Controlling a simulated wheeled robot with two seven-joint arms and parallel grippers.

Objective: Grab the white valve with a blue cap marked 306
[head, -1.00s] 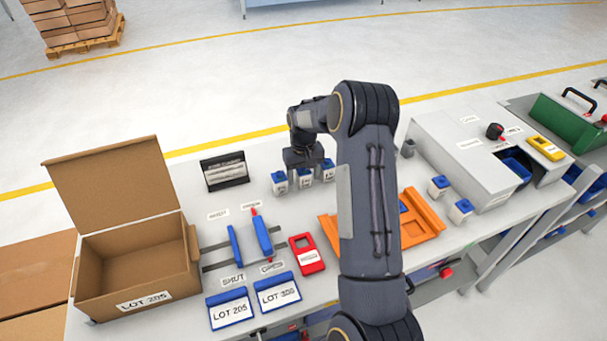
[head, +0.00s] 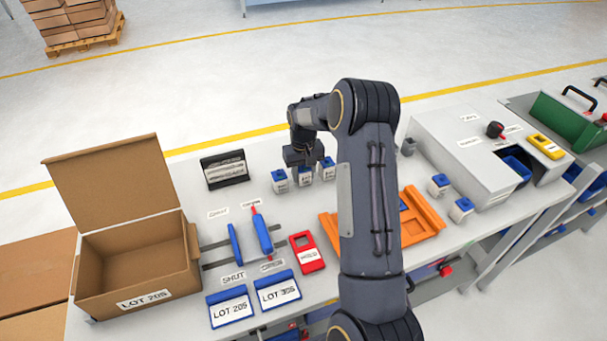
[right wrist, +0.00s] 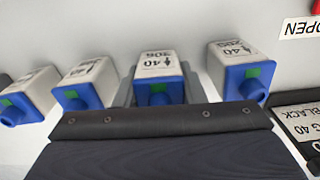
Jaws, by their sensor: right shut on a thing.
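The white valve with a blue cap marked 306 (right wrist: 158,66) is the middle one in the right wrist view, and in the head view it is the middle valve (head: 306,180) of a row. My right gripper (head: 305,168) is over it from above, with its grey fingers on both sides of the body. The gripper is shut on this valve, which stands in the row at table level. Its fingers also show in the right wrist view (right wrist: 159,88). A similar valve (right wrist: 238,68) stands on one side and more (right wrist: 86,82) on the other. My left gripper is out of view.
An open cardboard box (head: 135,262) marked LOT 205 stands at the left. Blue-edged lot cards (head: 278,289), a red tag (head: 307,254) and an orange fixture (head: 423,214) lie nearer. A grey machine housing (head: 455,150) is at the right, with two more valves (head: 440,184) beside it.

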